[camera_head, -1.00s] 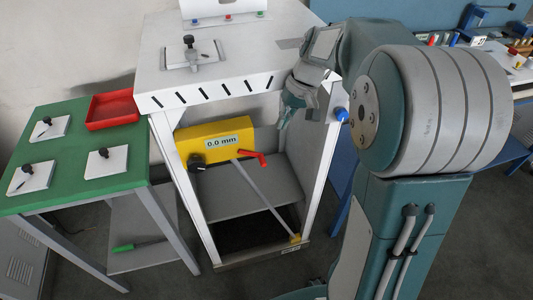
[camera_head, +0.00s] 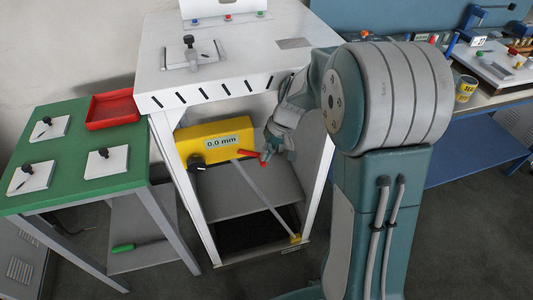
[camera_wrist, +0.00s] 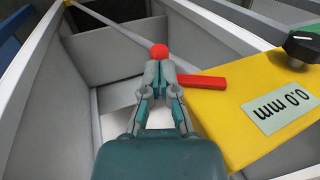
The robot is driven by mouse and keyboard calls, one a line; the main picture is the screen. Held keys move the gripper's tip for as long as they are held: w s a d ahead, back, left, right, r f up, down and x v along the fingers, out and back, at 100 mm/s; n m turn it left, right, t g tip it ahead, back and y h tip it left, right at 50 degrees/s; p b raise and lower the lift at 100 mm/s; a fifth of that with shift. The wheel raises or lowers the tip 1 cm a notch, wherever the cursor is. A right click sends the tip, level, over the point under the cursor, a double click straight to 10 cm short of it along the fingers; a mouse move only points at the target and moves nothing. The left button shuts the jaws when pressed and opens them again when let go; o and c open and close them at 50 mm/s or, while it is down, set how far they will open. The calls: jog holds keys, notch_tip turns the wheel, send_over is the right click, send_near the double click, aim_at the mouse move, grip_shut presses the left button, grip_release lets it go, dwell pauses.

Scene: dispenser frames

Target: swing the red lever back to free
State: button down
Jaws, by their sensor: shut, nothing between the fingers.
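The red lever (camera_head: 256,155) sticks out from the right end of the yellow dispenser box (camera_head: 188,146) under the white table. The box display (camera_head: 222,142) reads 0.0 mm.
A black knob (camera_head: 196,161) sits on the box's left. A grey rod (camera_head: 262,187) slants down to a yellow foot. The white table's legs (camera_head: 318,200) flank the opening. A green table (camera_head: 90,190) with a red tray (camera_head: 112,124) stands at left.

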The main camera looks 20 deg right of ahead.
aim_at(262, 165)
jog(key=shift+f+y, duration=0.15)
jog(key=shift+y, duration=0.15)
jog(key=y, duration=0.1)
jog(key=f+y, duration=0.2)
jog(key=y, duration=0.1)
jog(key=shift+a+f, duration=0.25)
jog(key=y, duration=0.1)
jog(key=f+y, duration=0.1)
jog(key=y, duration=0.1)
jog(key=shift+a+f, duration=0.1)
jog(key=shift+a, duration=0.3)
jog(key=y, duration=0.1)
jog(key=a+y, duration=0.1)
jog(key=shift+a+f+y, duration=0.1)
jog(key=shift+f+y, duration=0.2)
jog(key=shift+f, duration=0.1)
jog(key=shift+r, duration=0.75)
